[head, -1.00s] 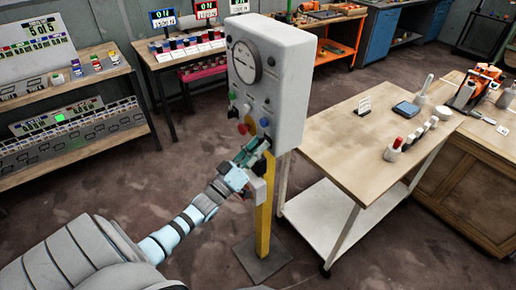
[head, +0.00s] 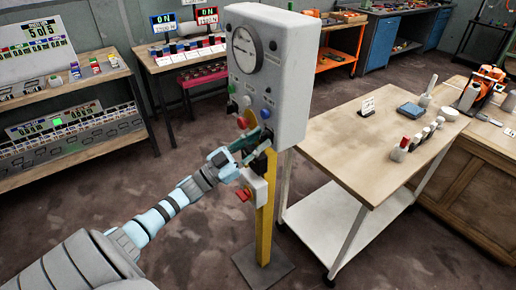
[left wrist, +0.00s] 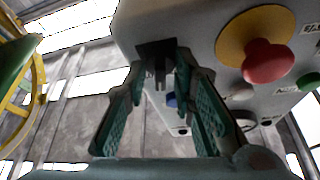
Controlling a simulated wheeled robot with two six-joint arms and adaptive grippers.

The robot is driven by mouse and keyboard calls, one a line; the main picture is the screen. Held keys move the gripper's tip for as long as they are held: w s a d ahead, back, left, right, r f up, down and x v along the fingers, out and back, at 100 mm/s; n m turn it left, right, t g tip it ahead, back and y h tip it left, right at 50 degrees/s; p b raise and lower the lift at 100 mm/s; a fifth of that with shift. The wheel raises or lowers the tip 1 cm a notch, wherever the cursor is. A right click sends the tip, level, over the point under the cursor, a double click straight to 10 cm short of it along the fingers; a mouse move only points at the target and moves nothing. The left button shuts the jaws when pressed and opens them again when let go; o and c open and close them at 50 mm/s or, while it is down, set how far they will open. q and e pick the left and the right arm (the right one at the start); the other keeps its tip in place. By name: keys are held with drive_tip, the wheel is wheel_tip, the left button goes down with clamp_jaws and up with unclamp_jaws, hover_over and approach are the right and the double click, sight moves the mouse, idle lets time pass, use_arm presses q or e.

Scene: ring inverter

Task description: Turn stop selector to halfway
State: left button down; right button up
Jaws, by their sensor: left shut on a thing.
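The grey control box (head: 290,85) stands on a yellow post (head: 265,215), with a round gauge and coloured buttons on its front. A black selector (left wrist: 158,52) on a dark square plate sits on the box face in the left wrist view. Its label and exact angle cannot be read. My left gripper (head: 260,142) is at the lower part of the box face. In the left wrist view its green-padded fingers (left wrist: 163,75) are closed around the selector's knob, one on each side. The right gripper is not in view.
A red mushroom button (left wrist: 268,62) on a yellow plate sits close beside the selector. A small grey box with a red part (head: 243,195) is on the post below my gripper. A wooden-topped cart (head: 340,150) stands close on the right. Floor is clear at the left front.

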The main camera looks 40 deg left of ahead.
use_arm(q)
drive_tip(key=shift+a+m+g+h+b, duration=0.1)
drive_tip(key=shift+m+g+h+b, duration=0.35)
drive_tip(key=shift+m, duration=0.7)
drive_tip(key=shift+m+g+h+b, duration=0.35)
drive_tip(key=shift+m+h, duration=0.1)
drive_tip(key=shift+m, duration=0.7)
drive_tip(key=c, duration=1.7)
unclamp_jaws()
drive_tip(key=v, duration=1.2)
drive_tip(key=shift+a, duration=0.1)
